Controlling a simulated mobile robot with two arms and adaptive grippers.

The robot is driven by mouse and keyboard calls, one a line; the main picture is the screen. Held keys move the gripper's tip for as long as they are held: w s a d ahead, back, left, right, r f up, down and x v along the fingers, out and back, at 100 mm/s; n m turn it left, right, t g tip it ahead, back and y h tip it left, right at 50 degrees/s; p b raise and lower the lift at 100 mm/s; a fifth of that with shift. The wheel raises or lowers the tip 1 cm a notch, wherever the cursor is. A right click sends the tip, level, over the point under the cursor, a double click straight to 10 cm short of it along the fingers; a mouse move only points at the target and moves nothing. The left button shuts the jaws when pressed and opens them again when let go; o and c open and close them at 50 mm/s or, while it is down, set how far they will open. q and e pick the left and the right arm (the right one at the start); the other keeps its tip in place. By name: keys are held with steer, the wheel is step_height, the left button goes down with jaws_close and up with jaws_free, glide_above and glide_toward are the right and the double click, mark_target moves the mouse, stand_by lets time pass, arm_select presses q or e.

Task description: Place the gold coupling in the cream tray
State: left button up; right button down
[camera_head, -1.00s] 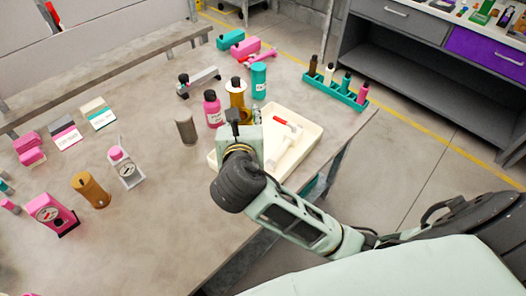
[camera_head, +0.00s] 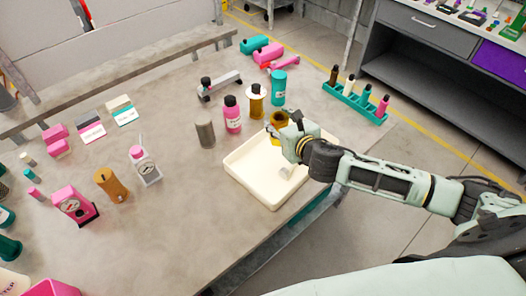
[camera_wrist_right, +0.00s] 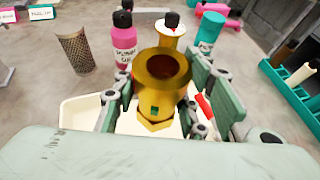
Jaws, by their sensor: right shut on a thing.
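The gold coupling (camera_wrist_right: 162,85) is held between the fingers of my right gripper (camera_wrist_right: 165,100), its round open end facing the wrist camera. It also shows in the head view (camera_head: 279,118), partly hidden by the gripper (camera_head: 282,130). The cream tray (camera_head: 243,176) lies on the table below the right gripper. In the wrist view the tray (camera_wrist_right: 78,112) shows beneath and behind the coupling. The coupling appears above the tray's far side; its exact height is hard to tell. My left gripper is not in view.
A mostly hidden red-and-white item (camera_wrist_right: 203,106) lies in the tray. Behind the tray stand a pink bottle (camera_head: 232,115), a gold-and-white bottle (camera_head: 257,100) and a teal bottle (camera_head: 278,88). A grey cylinder (camera_head: 205,131) stands left; a teal rack (camera_head: 354,104) stands right.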

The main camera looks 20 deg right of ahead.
steer(key=shift+a+f+p, duration=0.35)
steer(key=shift+a+f, duration=3.9)
steer(key=shift+f, duration=0.25)
steer(key=c, duration=1.1)
jaws_free()
steer(key=shift+f, duration=0.1)
steer(key=v, duration=1.2)
steer(key=shift+b, duration=0.35)
